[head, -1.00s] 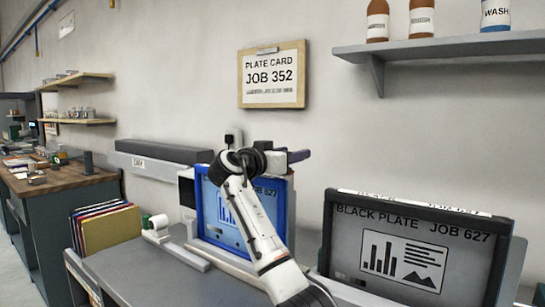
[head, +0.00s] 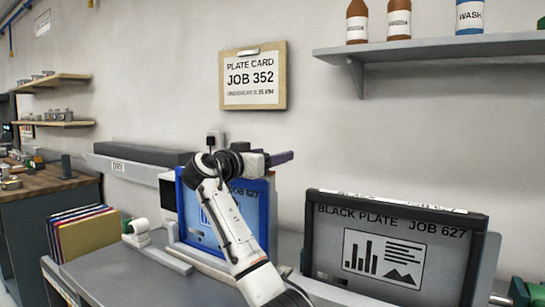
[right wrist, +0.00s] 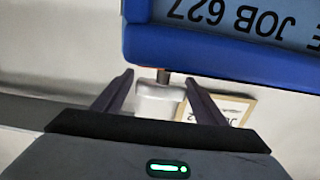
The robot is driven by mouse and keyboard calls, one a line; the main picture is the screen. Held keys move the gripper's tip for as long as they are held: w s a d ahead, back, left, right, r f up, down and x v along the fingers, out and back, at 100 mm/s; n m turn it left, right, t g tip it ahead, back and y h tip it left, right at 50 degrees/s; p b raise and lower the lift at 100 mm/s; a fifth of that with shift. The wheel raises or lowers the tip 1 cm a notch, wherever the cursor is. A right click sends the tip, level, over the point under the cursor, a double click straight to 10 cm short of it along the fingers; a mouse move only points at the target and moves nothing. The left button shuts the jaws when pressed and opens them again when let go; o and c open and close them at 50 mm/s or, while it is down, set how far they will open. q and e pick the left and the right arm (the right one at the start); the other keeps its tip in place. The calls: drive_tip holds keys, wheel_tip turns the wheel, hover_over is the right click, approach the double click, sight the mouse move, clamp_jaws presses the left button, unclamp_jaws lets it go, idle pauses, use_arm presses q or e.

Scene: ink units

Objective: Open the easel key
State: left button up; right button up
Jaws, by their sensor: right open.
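The blue-framed plate marked JOB 627 (head: 225,236) stands upright on the bench, partly hidden behind my right arm. My right gripper (head: 283,157) is above its top edge, with its dark purple fingers pointing right. In the right wrist view the fingers (right wrist: 160,78) are spread. A white block (right wrist: 159,101) with a short dark pin shows between them, close to the blue frame (right wrist: 215,55). It may be the easel key, but I cannot tell for sure, nor whether a finger touches it. My left gripper is out of view.
A black-framed plate (head: 395,205) stands to the right. Coloured folders (head: 90,235) and a white roll (head: 138,227) are at the left. A plate card (head: 253,104) hangs on the wall. A shelf with bottles (head: 430,46) is at upper right.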

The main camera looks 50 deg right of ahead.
drive_tip(key=a, duration=0.5)
drive_tip(key=a+b, duration=0.1)
drive_tip(key=a, duration=0.2)
drive_tip(key=shift+s, duration=0.25)
drive_tip(key=shift+s+a, duration=0.1)
drive_tip(key=shift+a, duration=0.45)
